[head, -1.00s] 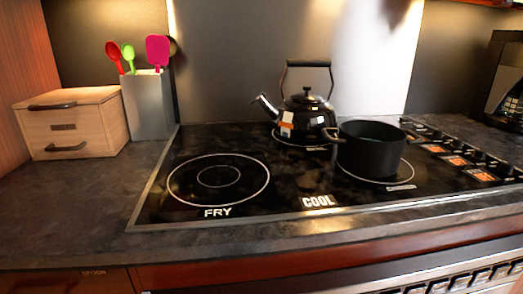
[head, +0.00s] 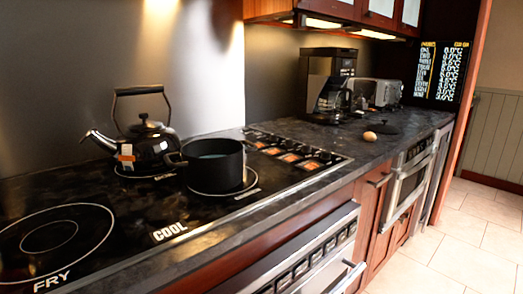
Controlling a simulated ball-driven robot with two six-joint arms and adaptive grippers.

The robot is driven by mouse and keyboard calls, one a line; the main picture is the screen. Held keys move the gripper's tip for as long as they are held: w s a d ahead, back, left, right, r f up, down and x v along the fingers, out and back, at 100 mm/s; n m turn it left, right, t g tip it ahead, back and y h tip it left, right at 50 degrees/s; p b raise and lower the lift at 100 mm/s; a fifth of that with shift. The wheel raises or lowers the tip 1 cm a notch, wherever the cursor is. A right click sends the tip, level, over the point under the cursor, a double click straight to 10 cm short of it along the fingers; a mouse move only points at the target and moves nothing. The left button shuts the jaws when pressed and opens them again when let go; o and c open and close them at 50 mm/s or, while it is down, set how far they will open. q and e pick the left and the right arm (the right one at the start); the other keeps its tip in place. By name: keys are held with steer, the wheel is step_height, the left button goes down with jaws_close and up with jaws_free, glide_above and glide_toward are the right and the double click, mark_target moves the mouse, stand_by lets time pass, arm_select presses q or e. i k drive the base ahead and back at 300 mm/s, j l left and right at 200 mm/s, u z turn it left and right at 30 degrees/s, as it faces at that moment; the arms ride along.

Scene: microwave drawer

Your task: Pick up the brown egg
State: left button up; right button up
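The brown egg (head: 370,136) is small and rests on the dark countertop (head: 345,150) to the right of the cooktop, in the head view. A dark, flat, round thing (head: 383,129) lies just behind it. Nothing covers the egg. Neither of my grippers shows in the view.
A black kettle (head: 146,150) and a black pot (head: 215,165) stand on the cooktop (head: 110,215). A coffee maker (head: 328,85) and a toaster (head: 376,93) stand behind the egg. The tiled floor (head: 470,235) at the right is clear.

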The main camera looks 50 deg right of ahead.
mark_target(369, 136)
steer(key=z, duration=2.25)
